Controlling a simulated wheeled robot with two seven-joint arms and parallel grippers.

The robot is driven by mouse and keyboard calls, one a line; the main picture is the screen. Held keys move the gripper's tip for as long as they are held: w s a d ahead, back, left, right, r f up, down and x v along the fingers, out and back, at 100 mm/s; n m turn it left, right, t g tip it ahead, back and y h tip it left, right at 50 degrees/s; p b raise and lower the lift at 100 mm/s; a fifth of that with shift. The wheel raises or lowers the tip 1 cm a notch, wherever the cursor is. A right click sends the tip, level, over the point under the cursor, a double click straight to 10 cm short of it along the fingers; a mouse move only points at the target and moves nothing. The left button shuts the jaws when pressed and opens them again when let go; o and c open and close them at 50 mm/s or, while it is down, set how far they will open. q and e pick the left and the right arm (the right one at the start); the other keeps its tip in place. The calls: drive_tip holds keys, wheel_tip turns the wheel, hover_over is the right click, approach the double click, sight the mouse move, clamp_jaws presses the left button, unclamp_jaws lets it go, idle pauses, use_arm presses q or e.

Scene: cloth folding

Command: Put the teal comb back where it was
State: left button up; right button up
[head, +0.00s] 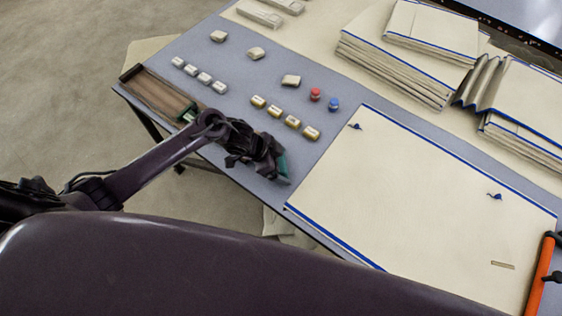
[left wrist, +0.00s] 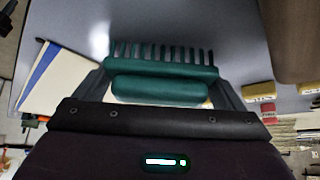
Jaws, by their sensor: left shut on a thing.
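The teal comb (head: 283,168) is in my left gripper (head: 272,160), above the grey-blue table near its front edge. In the left wrist view the comb (left wrist: 165,72) lies crosswise between the two fingers of my left gripper (left wrist: 163,88), its teeth pointing away from the wrist. The gripper is shut on it. In the head view most of the comb is hidden by the gripper. A brown wooden tray (head: 137,78) sits at the table's left corner; my left arm passes in front of its near end. My right gripper is not in view.
A large cream cloth with blue edges (head: 420,200) lies flat right of the comb. Several gold-sided blocks (head: 275,111), silver blocks (head: 190,70), a red piece (head: 315,94) and a blue piece (head: 333,104) stand behind. Folded cloth stacks (head: 395,65) are at the back. An orange bar (head: 540,275) is at right.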

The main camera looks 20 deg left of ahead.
use_arm(q)
drive_tip(key=shift+f, duration=0.2)
drive_tip(key=o, duration=0.6)
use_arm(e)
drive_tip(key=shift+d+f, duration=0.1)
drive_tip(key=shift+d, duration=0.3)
use_arm(q)
drive_tip(key=shift+r, duration=0.1)
drive_tip(key=shift+r, duration=0.25)
drive_tip(key=v, duration=1.1)
drive_tip(key=shift+s+a+r, duration=0.15)
drive_tip(key=shift+a+r, duration=0.15)
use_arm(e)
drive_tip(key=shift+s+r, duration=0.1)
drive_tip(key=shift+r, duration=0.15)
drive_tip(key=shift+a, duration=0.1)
